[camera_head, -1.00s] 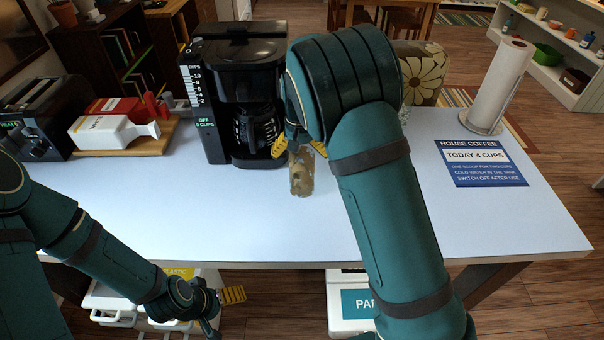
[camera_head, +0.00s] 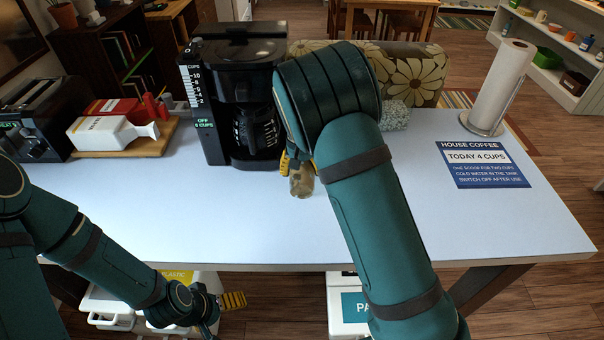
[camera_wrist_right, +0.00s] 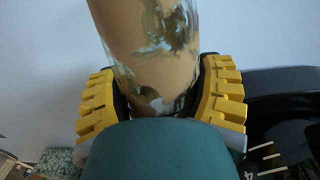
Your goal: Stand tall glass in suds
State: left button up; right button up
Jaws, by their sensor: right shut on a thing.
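The tall glass (camera_head: 302,181) is clear with brown, patchy smears and is in front of the coffee maker. My right gripper (camera_head: 298,163) is shut on it. In the right wrist view the yellow fingers (camera_wrist_right: 160,108) press on both sides of the glass (camera_wrist_right: 152,45). I cannot tell whether its base touches the table. My left gripper (camera_head: 233,301) hangs low, in front of the table edge, away from the glass; its opening is unclear. A pale speckled mass (camera_head: 396,116), possibly the suds, is behind my right arm and partly hidden.
The black coffee maker (camera_head: 241,95) stands close behind the glass. A paper towel roll (camera_head: 502,85) and blue sign (camera_head: 482,164) are at right. The front table (camera_head: 200,225) is clear.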

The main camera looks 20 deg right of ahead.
jog(key=shift+r, duration=0.15)
jog(key=r, duration=0.2)
jog(key=r+p, duration=0.1)
jog(key=r, duration=0.1)
jog(key=s+r, duration=0.1)
jog(key=r, duration=0.2)
jog(key=shift+d+p, duration=0.2)
jog(key=shift+p, duration=0.1)
jog(key=s+d, duration=0.3)
jog(key=s, duration=0.5)
jog(key=s+d+p, duration=0.1)
jog(key=s+d, duration=0.3)
jog(key=s, duration=0.5)
jog(key=shift+s+d+f+p, duration=0.2)
jog(key=shift+s+d+p, duration=0.05)
jog(key=shift+p, duration=0.05)
